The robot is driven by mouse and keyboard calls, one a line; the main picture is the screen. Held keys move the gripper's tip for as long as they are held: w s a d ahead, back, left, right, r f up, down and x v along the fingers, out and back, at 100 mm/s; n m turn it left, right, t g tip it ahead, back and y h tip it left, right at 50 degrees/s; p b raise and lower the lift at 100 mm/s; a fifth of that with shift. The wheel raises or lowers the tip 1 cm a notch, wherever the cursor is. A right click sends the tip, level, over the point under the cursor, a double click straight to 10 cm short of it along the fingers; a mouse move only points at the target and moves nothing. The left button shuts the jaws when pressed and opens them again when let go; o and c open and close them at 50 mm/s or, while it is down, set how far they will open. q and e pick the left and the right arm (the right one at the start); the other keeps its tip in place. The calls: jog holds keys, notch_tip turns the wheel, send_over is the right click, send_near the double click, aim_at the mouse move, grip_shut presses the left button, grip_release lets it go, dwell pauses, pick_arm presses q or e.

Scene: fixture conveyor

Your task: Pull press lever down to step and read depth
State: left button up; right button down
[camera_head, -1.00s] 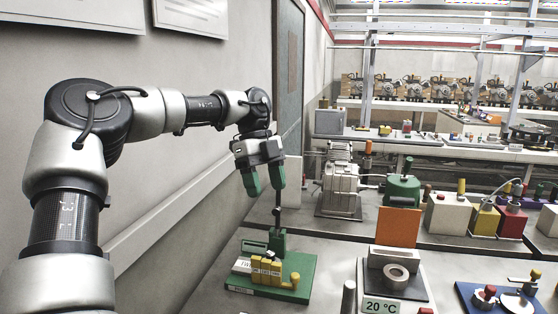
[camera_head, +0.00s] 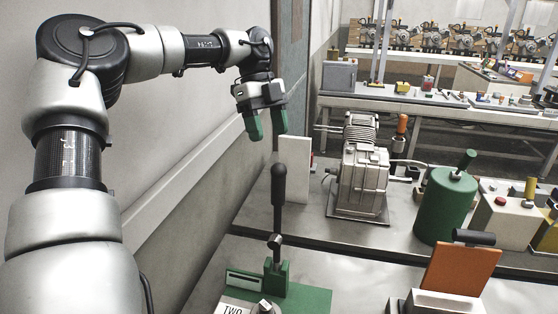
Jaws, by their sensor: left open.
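The press lever (camera_head: 279,185) is a black handle on a thin rod. It stands nearly upright on a green block and base plate (camera_head: 305,300) at the bottom of the view. My left gripper (camera_head: 270,137) hangs with its two green fingers pointing down, open and empty. In the picture its fingertips are a little above the lever's top, and I see no contact. A white block marked "TWO" (camera_head: 232,308) sits on the base plate, partly cut off by the lower edge. My right gripper is not in view.
A grey motor-like machine (camera_head: 362,180), a white upright panel (camera_head: 294,165) and a green cylinder (camera_head: 444,205) stand behind the lever. An orange plate (camera_head: 460,268) is at lower right. The wall runs close along the left.

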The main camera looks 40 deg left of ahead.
aim_at(278, 176)
pick_arm(q)
jog(key=p+x, duration=0.2)
jog(key=x, duration=0.7)
jog(key=shift+s+d+f+p, duration=0.1)
jog(key=shift+d+f+p, duration=0.15)
jog(key=shift+p, duration=0.1)
jog(key=shift+s+d+f, duration=0.1)
jog(key=shift+d+f, duration=0.1)
jog(key=shift+f, duration=0.2)
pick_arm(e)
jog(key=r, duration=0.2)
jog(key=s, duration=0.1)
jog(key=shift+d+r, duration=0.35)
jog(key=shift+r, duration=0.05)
pick_arm(q)
jog(key=c, duration=0.7)
grip_shut()
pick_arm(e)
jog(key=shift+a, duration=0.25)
